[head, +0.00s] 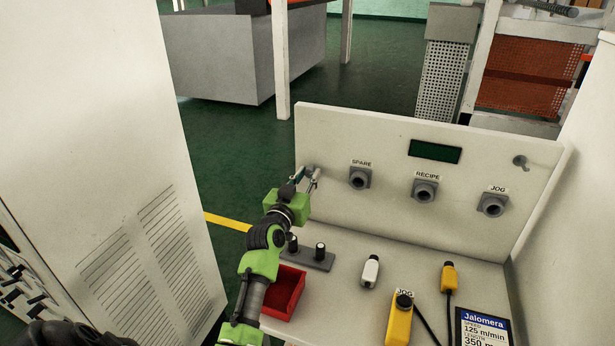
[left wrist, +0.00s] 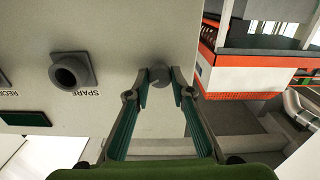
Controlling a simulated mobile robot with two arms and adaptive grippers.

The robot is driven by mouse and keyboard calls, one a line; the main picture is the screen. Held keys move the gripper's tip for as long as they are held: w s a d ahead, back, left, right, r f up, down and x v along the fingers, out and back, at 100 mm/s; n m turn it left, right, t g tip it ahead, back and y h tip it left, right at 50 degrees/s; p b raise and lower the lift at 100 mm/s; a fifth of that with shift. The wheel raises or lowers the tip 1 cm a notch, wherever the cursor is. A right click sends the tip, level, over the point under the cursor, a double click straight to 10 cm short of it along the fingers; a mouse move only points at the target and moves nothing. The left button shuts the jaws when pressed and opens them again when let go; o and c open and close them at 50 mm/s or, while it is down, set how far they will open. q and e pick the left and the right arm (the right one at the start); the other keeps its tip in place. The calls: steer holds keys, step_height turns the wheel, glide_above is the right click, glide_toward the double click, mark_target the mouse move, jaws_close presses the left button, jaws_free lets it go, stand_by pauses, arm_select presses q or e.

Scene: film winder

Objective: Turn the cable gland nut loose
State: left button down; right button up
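The cable gland nut (head: 309,169) is a small grey round piece near the left end of the upright white panel, left of the SPARE socket. My left gripper (head: 306,180) reaches up to it from the front. In the left wrist view the nut (left wrist: 160,77) lies between the two fingertips (left wrist: 159,82), one on each side. The fingers stand apart, and any gap to the nut is very small; contact is unclear. Fingers partly hide the nut in the head view.
The panel has SPARE (head: 360,178), RECIPE (head: 424,190) and JOG (head: 492,204) sockets. On the bench are a red bin (head: 285,292), a grey holder (head: 312,260), a white connector (head: 370,271), a yellow connector (head: 449,276) and a yellow JOG pendant (head: 399,322). A white cabinet (head: 100,130) stands left.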

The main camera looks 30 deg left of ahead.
arm_select(q)
steer(key=shift+n, duration=0.4)
steer(key=shift+n+p, duration=0.3)
steer(key=shift+p, duration=0.05)
steer(key=n+p, duration=0.1)
steer(key=n, duration=0.2)
steer(key=n+p, duration=0.1)
steer(key=n, duration=0.3)
steer(key=n+p, duration=0.1)
steer(key=n, duration=0.2)
steer(key=shift+n, duration=0.3)
steer(key=n+p, duration=0.1)
steer(key=n, duration=0.5)
steer(key=shift+p, duration=0.3)
steer(key=n+p, duration=0.1)
steer(key=n, duration=0.4)
steer(key=shift+n, duration=0.4)
steer(key=shift+f, duration=0.1)
